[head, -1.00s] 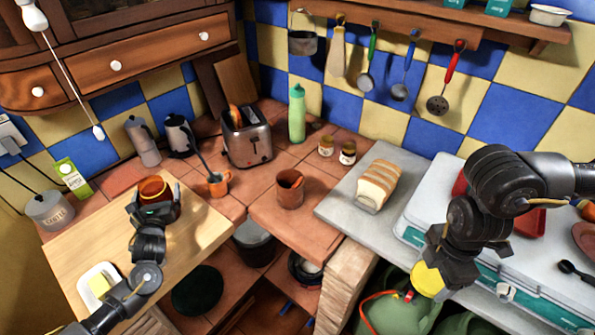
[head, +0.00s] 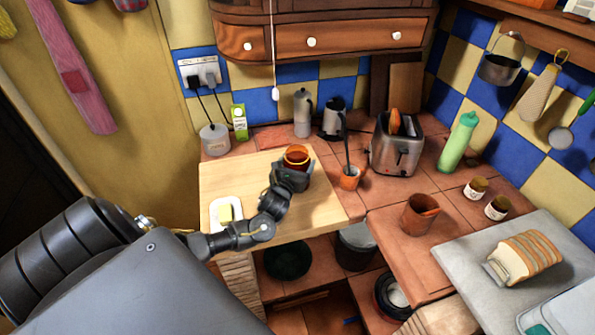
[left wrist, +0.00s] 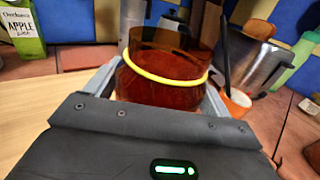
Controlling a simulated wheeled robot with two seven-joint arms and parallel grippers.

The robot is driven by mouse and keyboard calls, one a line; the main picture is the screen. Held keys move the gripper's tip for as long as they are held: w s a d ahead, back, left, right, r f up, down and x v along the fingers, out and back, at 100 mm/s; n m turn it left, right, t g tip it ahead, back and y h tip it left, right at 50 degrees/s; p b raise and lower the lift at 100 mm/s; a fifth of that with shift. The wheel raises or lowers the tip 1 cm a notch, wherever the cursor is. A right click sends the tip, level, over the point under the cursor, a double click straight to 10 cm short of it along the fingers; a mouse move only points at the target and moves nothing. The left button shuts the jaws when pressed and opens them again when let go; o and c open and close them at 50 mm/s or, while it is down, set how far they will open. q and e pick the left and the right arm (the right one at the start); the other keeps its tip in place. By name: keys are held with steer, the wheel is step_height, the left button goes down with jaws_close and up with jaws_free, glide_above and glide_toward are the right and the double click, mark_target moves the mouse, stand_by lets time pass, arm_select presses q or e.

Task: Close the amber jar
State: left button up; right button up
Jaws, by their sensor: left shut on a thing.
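The amber jar (head: 297,157) stands upright at the right part of the wooden board (head: 229,180). Its top looks open, and I see no lid on it. My left gripper (head: 291,178) is shut around the jar's body. In the left wrist view the jar (left wrist: 160,88) is see-through amber glass with dark red contents and a yellow ring around it. The gripper's fingers (left wrist: 161,92) lie on both sides of it. The jar's lower part is hidden by the gripper. My right gripper is out of view.
An orange mug (head: 349,178), a toaster (head: 396,146) and a terracotta pot (head: 420,214) stand to the right. A juice carton (head: 240,122) and a grey canister (head: 214,139) stand behind.

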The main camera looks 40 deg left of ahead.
mark_target(300, 149)
arm_select(q)
steer(key=shift+r, duration=0.2)
arm_select(e)
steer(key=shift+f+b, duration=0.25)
steer(key=shift+b, duration=0.05)
arm_select(q)
step_height(300, 149, up, 3)
steer(key=shift+b, duration=0.4)
arm_select(e)
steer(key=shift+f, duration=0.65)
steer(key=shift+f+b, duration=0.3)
steer(key=shift+b, duration=0.25)
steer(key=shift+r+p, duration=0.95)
steer(key=shift+p, duration=0.05)
arm_select(q)
steer(key=shift+s+d+r+p, duration=0.3)
steer(key=shift+s+d+r, duration=0.25)
steer(key=shift+s+r, duration=1.4)
steer(key=shift+s+d+r+p, duration=0.25)
steer(key=shift+s+d+r, duration=0.25)
steer(key=shift+s+r, duration=1.5)
steer(key=shift+s+d+r+p, duration=0.3)
steer(key=shift+s+d+r, duration=0.5)
steer(key=shift+s, duration=2.05)
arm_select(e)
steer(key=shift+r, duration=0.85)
arm_select(q)
steer(key=shift+a+r, duration=0.2)
